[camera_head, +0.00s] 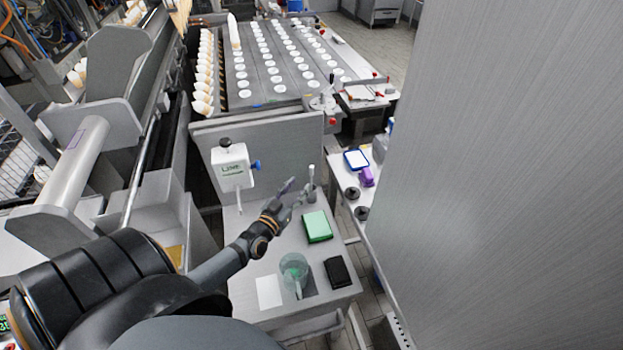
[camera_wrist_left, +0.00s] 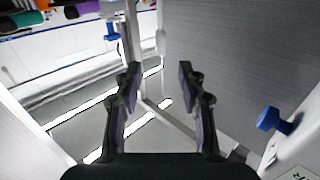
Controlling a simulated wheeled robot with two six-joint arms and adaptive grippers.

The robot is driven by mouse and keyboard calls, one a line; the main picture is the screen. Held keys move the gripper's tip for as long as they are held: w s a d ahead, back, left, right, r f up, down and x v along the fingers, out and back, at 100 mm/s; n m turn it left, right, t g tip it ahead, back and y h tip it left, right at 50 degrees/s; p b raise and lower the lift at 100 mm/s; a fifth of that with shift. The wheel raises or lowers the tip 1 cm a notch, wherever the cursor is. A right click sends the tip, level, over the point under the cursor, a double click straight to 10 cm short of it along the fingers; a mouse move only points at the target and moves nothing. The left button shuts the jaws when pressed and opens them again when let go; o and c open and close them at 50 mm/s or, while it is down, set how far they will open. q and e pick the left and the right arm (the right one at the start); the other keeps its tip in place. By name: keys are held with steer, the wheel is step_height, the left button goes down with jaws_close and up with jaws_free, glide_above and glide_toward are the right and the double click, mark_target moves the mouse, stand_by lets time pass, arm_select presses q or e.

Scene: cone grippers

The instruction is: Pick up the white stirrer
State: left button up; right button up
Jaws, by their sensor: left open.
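A slim white upright piece (camera_head: 311,173), which looks like the white stirrer, stands at the back right of the small metal table. Its lower end meets a small grey holder (camera_head: 310,194); I cannot tell exactly how it sits. My left gripper (camera_head: 297,190) is open just left of it, with its fingers pointing toward the back right. In the left wrist view my left gripper (camera_wrist_left: 159,72) shows both fingers spread with nothing between them. A pale upright rod (camera_wrist_left: 161,43) shows beyond the fingertips, perhaps the stirrer. My right gripper is out of view.
A green box (camera_head: 317,227), a clear jug (camera_head: 293,267), a black item (camera_head: 338,272) and a white sheet (camera_head: 269,291) lie on the table (camera_head: 240,298). A white dispenser with a blue knob (camera_head: 231,166) stands left of my gripper. A large grey panel (camera_head: 500,170) fills the right.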

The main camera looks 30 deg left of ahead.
mark_target(312, 175)
arm_select(q)
steer(key=w+b, duration=0.1)
steer(key=w, duration=0.2)
steer(key=w+b, duration=0.1)
steer(key=w, duration=0.2)
steer(key=w+a+f, duration=0.1)
steer(key=w, duration=0.2)
steer(key=shift+w+b, duration=0.35)
steer(key=shift+b, duration=0.05)
steer(key=shift+w, duration=0.1)
steer(key=shift+r, duration=0.1)
steer(key=shift+c, duration=0.3)
jaws_close()
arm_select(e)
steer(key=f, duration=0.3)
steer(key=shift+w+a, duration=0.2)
